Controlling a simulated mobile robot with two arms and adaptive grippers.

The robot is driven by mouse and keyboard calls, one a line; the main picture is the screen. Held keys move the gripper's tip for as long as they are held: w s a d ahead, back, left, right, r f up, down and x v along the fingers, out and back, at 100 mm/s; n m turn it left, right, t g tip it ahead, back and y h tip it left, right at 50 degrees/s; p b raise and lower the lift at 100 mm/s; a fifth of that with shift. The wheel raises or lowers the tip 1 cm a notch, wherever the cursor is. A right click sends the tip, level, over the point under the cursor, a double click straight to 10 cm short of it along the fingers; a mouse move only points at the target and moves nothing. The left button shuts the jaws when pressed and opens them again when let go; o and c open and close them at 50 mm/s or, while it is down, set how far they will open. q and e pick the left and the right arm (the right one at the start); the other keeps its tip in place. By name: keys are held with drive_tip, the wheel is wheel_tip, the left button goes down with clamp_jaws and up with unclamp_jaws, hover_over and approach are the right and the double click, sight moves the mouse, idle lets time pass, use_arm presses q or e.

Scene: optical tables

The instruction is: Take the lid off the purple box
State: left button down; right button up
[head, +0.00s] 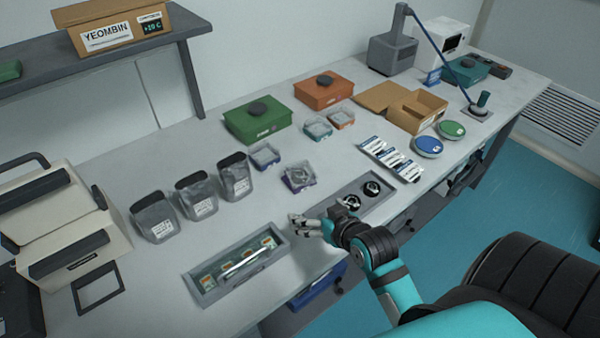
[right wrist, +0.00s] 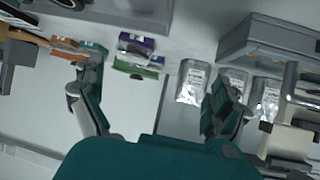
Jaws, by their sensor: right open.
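A small purple box (head: 300,182) stands on the grey table near its middle, with a clear or greyish top. Whether that top is a separate lid is too small to tell. The purple box also shows in the right wrist view (right wrist: 140,42), at the top between my fingers, with something grey on it. My right gripper (head: 303,224) is open and empty above the table, nearer the front edge than the purple box and apart from it. It also shows open in the right wrist view (right wrist: 155,98). My left gripper is not in view.
Behind stand a green box (head: 257,121) and an orange box (head: 323,92) with dark knobs. Grey pouches (head: 197,194) stand to the left.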

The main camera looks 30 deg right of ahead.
drive_tip(key=w+d+r+m+t+h, duration=0.1)
drive_tip(key=w+d+r+t, duration=0.1)
drive_tip(key=w+d+r, duration=0.15)
drive_tip(key=p, duration=0.2)
approach(301, 170)
drive_tip(key=w, duration=0.4)
drive_tip(key=shift+a+f, duration=0.15)
drive_tip(key=shift+f, duration=0.05)
drive_tip(key=shift+s+d+f+p+x, duration=0.1)
drive_tip(key=shift+d+f+p+x, duration=0.05)
drive_tip(key=shift+x, duration=0.7)
drive_tip(key=shift+s+d+f+p+x, duration=0.1)
drive_tip(key=shift+f+p+x, duration=0.05)
drive_tip(key=shift+x, duration=0.75)
drive_tip(key=shift+s+d+f+p+x, duration=0.1)
drive_tip(key=shift+d+f+p+x, duration=0.05)
drive_tip(key=shift+x, duration=0.7)
drive_tip(key=shift+w+f, duration=0.25)
drive_tip(key=shift+w, duration=0.25)
drive_tip(key=shift+c, duration=0.4)
drive_tip(key=c, duration=1)
